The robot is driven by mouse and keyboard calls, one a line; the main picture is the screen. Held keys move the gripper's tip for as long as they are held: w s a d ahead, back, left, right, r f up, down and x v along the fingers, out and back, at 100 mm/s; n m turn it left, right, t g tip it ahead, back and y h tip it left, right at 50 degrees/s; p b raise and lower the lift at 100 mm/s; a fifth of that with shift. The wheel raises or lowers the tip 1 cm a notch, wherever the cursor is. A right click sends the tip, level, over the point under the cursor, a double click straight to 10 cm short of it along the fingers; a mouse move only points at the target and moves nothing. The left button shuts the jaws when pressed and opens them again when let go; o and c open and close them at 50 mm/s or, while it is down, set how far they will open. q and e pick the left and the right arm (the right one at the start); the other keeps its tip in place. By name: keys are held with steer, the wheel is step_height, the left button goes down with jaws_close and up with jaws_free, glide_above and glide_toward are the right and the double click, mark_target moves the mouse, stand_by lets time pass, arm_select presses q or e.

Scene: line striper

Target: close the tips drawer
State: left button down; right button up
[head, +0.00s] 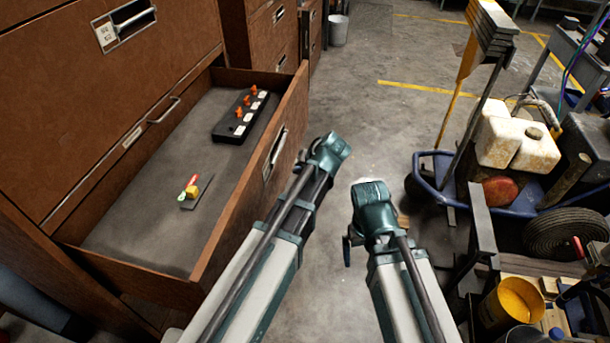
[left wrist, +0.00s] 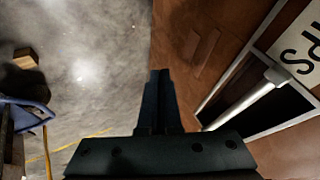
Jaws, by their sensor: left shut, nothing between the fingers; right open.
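The tips drawer (head: 248,196) is a brown wooden drawer pulled well out of its cabinet at the left of the head view. Its front carries a metal handle (head: 275,152). The left wrist view shows the drawer front (left wrist: 192,50) with a handle (left wrist: 245,100) and a white label (left wrist: 300,50) ending in "PS". My left gripper (left wrist: 160,75) is shut and empty just outside the drawer front, beside the handle; contact cannot be told. In the head view my left wrist (head: 328,155) is close to the front. My right gripper (head: 370,198) is open, farther right, over the floor, its fingers mostly hidden.
Inside the drawer lie a black holder with orange pieces (head: 240,116) and a small plate (head: 196,200) with coloured pieces. A blue cart (head: 430,172) with a stained white tank (head: 515,140) stands right. A yellow bucket (head: 514,303) is lower right. Floor between is clear.

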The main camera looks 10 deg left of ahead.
mark_target(182, 150)
arm_select(q)
steer(key=a, duration=0.4)
steer(key=shift+w+a+f, duration=0.2)
steer(key=shift+f, duration=0.1)
arm_select(e)
steer(key=shift+f, duration=0.3)
arm_select(q)
steer(key=shift+a, duration=0.15)
steer(key=a, duration=2.2)
steer(key=w+a, duration=0.1)
steer(key=a, duration=1.1)
steer(key=shift+w, duration=0.1)
steer(key=shift+a, duration=0.35)
arm_select(e)
steer(key=shift+d, duration=0.1)
arm_select(q)
steer(key=shift+a+r, duration=0.1)
steer(key=shift+a, duration=0.05)
